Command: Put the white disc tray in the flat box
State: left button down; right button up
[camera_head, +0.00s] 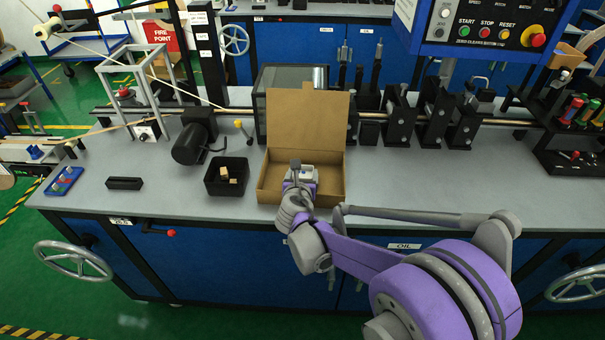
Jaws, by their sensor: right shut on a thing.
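The flat box (308,112) is brown cardboard and stands open on the grey bench, its lid raised at the back. My right gripper (301,171) is over the front part of the box opening, pointing away from me. It is shut on a small whitish thing, which looks like the white disc tray (322,172); my gripper and wrist hide much of it. I cannot tell whether it touches the box floor. My left gripper is not in view.
A black bin (226,190) with small tan blocks stands just left of the box. A dark motor (190,145) is behind it. A row of black machine blocks (397,120) on a rail stands at the back right. The bench (440,185) is clear right of the box.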

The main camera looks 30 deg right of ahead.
jog(key=o, duration=1.3)
jog(key=shift+f, duration=0.1)
jog(key=shift+c, duration=0.2)
jog(key=shift+r+p, duration=0.45)
jog(key=shift+r, duration=0.1)
jog(key=p+v, duration=0.1)
jog(key=v, duration=1.1)
jog(key=s+a+f+m+g+y, duration=0.2)
jog(key=s+f+m, duration=0.1)
jog(key=s+m, duration=0.4)
jog(key=s+a+f+m+g+y, duration=0.2)
jog(key=s+m, duration=0.5)
jog(key=m, duration=0.5)
jog(key=s+a+f+m+g+y, duration=0.2)
jog(key=s+a+f+m+y, duration=0.1)
jog(key=s+m, duration=0.4)
jog(key=f+m, duration=0.1)
jog(key=m, duration=0.2)
jog(key=shift+a, duration=0.25)
jog(key=shift+s, duration=0.1)
